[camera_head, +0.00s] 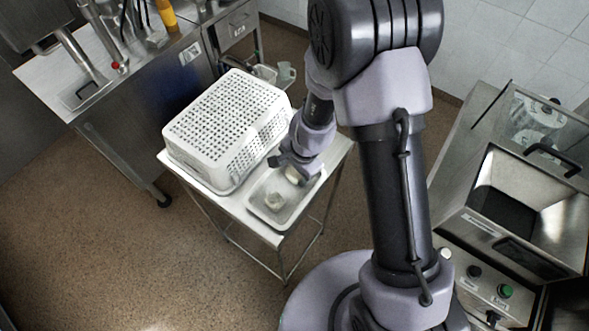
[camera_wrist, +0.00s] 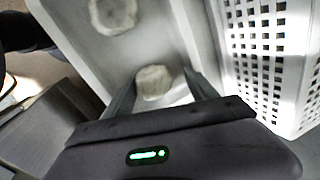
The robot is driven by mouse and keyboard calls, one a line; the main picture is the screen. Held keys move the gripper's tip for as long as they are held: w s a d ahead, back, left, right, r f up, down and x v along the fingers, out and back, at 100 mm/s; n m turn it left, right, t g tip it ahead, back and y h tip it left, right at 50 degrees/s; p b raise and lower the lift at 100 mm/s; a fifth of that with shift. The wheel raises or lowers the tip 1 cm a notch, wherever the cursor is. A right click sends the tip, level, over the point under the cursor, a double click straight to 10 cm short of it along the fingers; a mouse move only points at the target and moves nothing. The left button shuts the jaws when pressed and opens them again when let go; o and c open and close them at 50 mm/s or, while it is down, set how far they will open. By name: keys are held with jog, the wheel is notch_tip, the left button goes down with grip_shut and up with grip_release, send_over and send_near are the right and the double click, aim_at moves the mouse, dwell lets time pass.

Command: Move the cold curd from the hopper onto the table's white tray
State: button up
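The tray (camera_head: 256,210) sits at the front of the small white table and shows in the wrist view (camera_wrist: 85,62). One pale, round curd (camera_head: 275,200) lies on it, near the top edge of the wrist view (camera_wrist: 113,14). A second pale curd (camera_head: 294,176) is at my gripper (camera_head: 290,167), over the tray's far end. In the wrist view, this curd (camera_wrist: 153,82) lies between the fingertips of my gripper (camera_wrist: 160,78), with a gap beside the right finger. The fingers are apart. The steel hopper (camera_head: 508,205) is at the right; no curd shows in its visible part.
An upturned white perforated basket (camera_head: 225,115) stands beside the tray, close to my gripper; its wall fills the right of the wrist view (camera_wrist: 262,60). A steel counter (camera_head: 130,120) stands at the left. Open floor (camera_head: 120,240) lies at the front left.

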jog(key=p+v, duration=0.8)
jog(key=v, duration=0.5)
notch_tip(320, 180, up, 16)
jog(key=n+t+y, duration=0.1)
jog(key=n+t, duration=0.1)
jog(key=n, duration=0.1)
send_over(300, 176)
jog(key=s+d, duration=0.1)
jog(key=s+d+r+n+t, duration=0.1)
jog(key=s+d+r, duration=0.1)
jog(key=s+r, duration=0.4)
jog(key=s+d+r+n, duration=0.1)
jog(key=s+d+r, duration=0.2)
jog(key=s+r, duration=0.3)
jog(key=shift+s+d+n+t+h, duration=0.3)
jog(key=shift+s+d+t, duration=0.1)
jog(key=shift+s, duration=0.6)
jog(key=shift+s+a, duration=0.1)
